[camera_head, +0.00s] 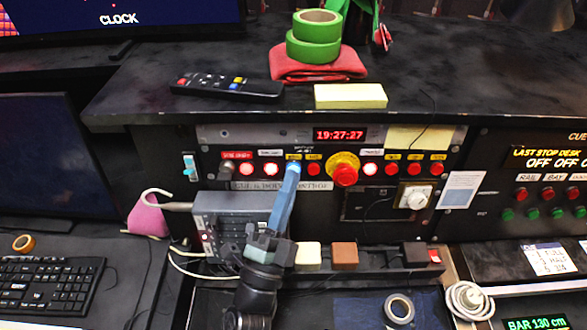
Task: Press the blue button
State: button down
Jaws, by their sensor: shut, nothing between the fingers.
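The blue button (293,167) glows on the upright panel, in the row below the red clock display, between a lit white-red button and a red one. My gripper (294,176) is shut and empty. Its blue fingers point up at the panel, with the tips at the lower edge of the blue button. I cannot tell whether they touch it. The fingers hide the panel just below the button.
A large red emergency knob (344,170) sits right of the blue button. A grey radio box (232,222) stands left of my arm. Several small blocks, such as a brown one (344,256), sit on the ledge. A remote (226,88) lies on the shelf above.

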jog(key=shift+w+f+b, duration=0.1)
jog(key=shift+w+b, duration=0.25)
jog(key=shift+w, duration=0.05)
dwell(0.4)
jog(key=shift+s, duration=0.1)
jog(key=shift+s+p, duration=0.35)
jog(key=shift+s, duration=0.4)
jog(key=s+p, duration=0.1)
jog(key=s, duration=0.1)
jog(key=s+r, duration=0.1)
jog(key=s, duration=0.2)
jog(key=shift+p, duration=0.35)
dwell(0.7)
